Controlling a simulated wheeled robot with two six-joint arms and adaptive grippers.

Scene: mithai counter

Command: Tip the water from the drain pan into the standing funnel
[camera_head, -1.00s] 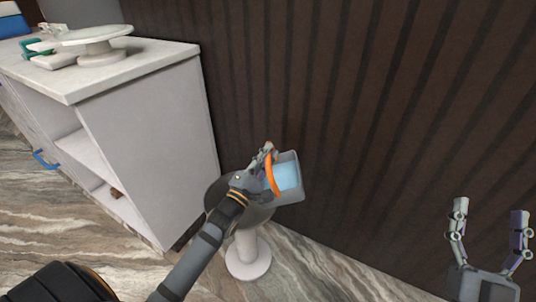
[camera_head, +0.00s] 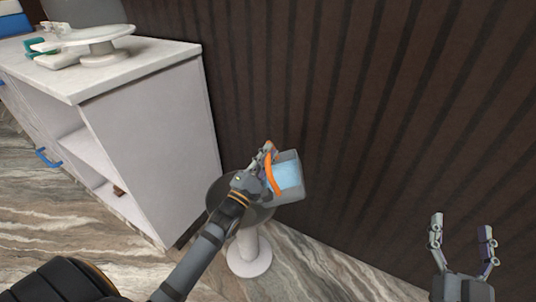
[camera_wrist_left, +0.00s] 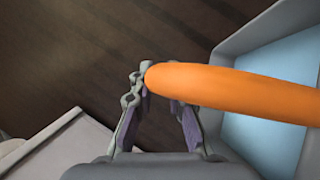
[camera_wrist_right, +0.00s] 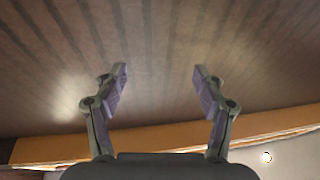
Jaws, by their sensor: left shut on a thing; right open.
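The drain pan (camera_head: 294,186) is a grey box with an orange handle (camera_head: 270,172) and pale blue water (camera_head: 289,175) inside. My left gripper (camera_head: 267,152) is shut on the orange handle and holds the pan over the right part of the funnel. In the left wrist view the handle (camera_wrist_left: 230,92) crosses the fingers and the pan (camera_wrist_left: 225,120) is at the right. The funnel (camera_head: 221,191) is a dark wide bowl on a white round stand (camera_head: 248,255), partly hidden by my left arm and the pan. My right gripper (camera_head: 463,240) is open and empty at the lower right.
A white counter (camera_head: 150,62) with open shelves stands at the left, carrying a white round stand (camera_head: 95,34) and small items. A dark ribbed wall (camera_head: 380,100) runs behind the funnel and pan. Bare marbled floor (camera_head: 80,230) lies in front of the counter.

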